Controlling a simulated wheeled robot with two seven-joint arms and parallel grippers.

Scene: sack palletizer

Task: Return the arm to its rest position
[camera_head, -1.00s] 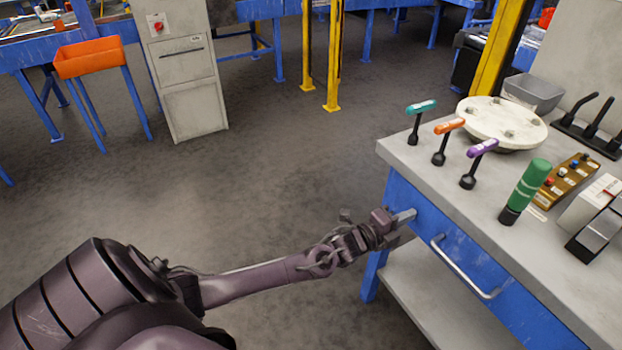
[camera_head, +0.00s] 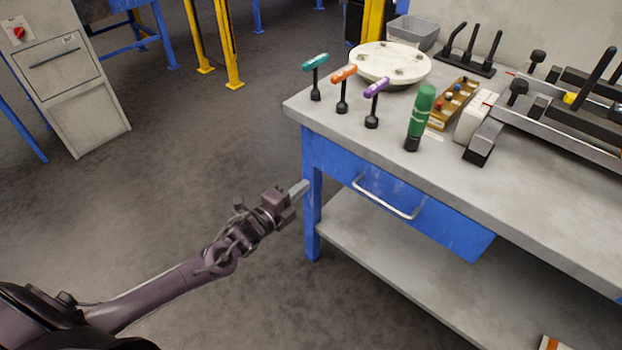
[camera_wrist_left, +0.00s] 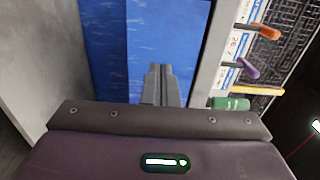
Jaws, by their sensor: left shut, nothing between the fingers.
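My left gripper (camera_head: 300,188) is shut and empty. In the head view it shows just left of the blue front of the workbench (camera_head: 450,160), near the bench's front left leg. A gap between fingertips and bench is hard to judge. In the left wrist view the closed fingers (camera_wrist_left: 159,72) point at the blue panel (camera_wrist_left: 105,45). My left arm reaches in from the lower left over open floor. My right gripper is in neither view.
The bench's drawer handle (camera_head: 385,198) sticks out right of my gripper. On the bench top stand teal (camera_head: 315,62), orange (camera_head: 344,73) and purple (camera_head: 376,88) T-handled tools, a green cylinder (camera_head: 422,112) and a round plate (camera_head: 390,62). The floor (camera_head: 200,130) left of the bench is clear.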

